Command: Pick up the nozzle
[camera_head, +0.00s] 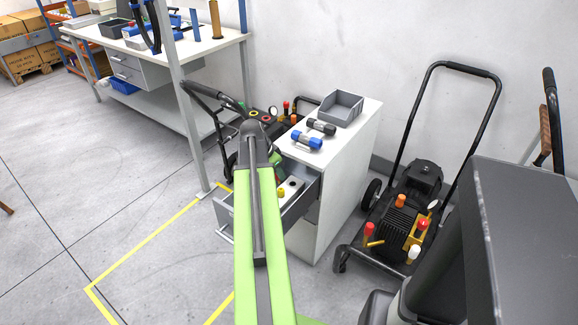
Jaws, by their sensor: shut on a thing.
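My green arm reaches from the bottom of the picture toward the open drawer (307,202) of a white cabinet. Its far end bends down behind the arm's own links, so my gripper's fingers are hidden. I cannot see what is between them. Inside the drawer, close to the arm, is a pale block with dark and red spots (291,187) and a small yellow piece (281,193). I cannot tell whether either is the nozzle. A blue-and-black cylindrical piece (307,140) and a dark grey one (321,126) lie on the cabinet top.
The white cabinet (345,150) bears a grey bin (341,107). A wheeled black machine (405,205) stands to its right, and another stands behind the arm. A workbench (155,60) and grey post (180,95) are at left. Yellow-taped floor (150,240) at left is clear.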

